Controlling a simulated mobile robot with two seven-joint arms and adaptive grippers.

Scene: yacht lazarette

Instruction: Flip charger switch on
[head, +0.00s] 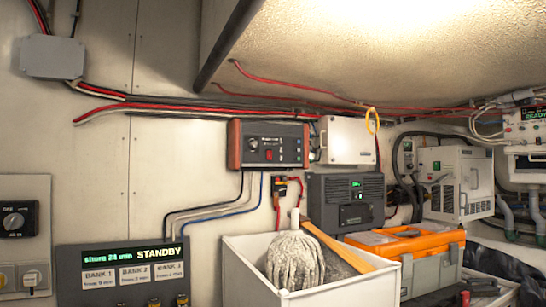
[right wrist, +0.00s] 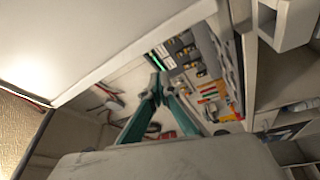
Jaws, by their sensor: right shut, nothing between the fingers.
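A dark wall-mounted unit with orange-red end caps (head: 240,145), which may be the charger, hangs in the middle of the head view. A small red switch (head: 269,154) and a round knob (head: 253,144) are on its face. The switch's position is too small to tell. A dark panel (head: 72,257) at lower left reads "STANDBY" above labels for banks 1, 2 and 3. My right gripper (right wrist: 158,85) shows in the right wrist view with its teal fingers shut and empty, apart from any object I can make out. My left gripper is in neither view.
A white bin (head: 330,292) with a mop head stands below the unit. An orange and grey toolbox (head: 405,242) is to its right. A rotary switch box (head: 18,205) is on the left wall. A sloping ceiling (head: 380,60) overhangs the right side.

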